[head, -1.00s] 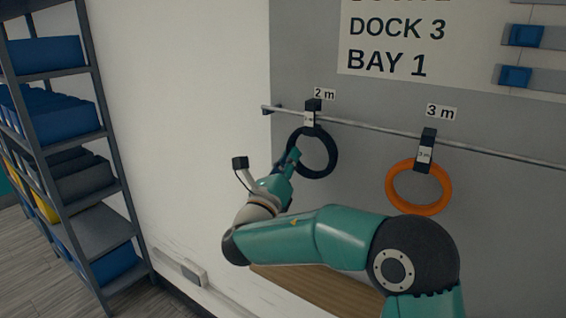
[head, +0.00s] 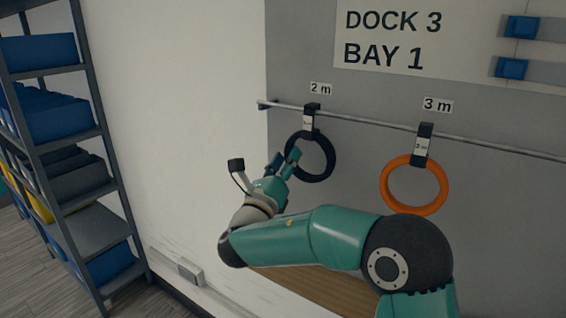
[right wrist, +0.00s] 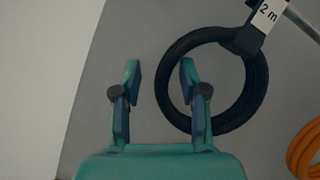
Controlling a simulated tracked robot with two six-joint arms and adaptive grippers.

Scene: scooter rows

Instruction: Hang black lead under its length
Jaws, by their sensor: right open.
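The black lead (head: 331,160), a coiled ring, hangs by its strap from the rail under the 2 m label (head: 321,88). In the right wrist view the black lead (right wrist: 259,88) is right of centre, with a 2 m tag at its top. My right gripper (head: 284,160) is at the lead's left side. My left gripper is not in view.
An orange lead (head: 443,186) hangs under the 3 m label (head: 437,105) on the same rail (head: 376,128). A DOCK 3 BAY 1 sign (head: 420,40) is above. A shelf with blue bins (head: 48,113) stands at left. Bare wall lies between shelf and rail.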

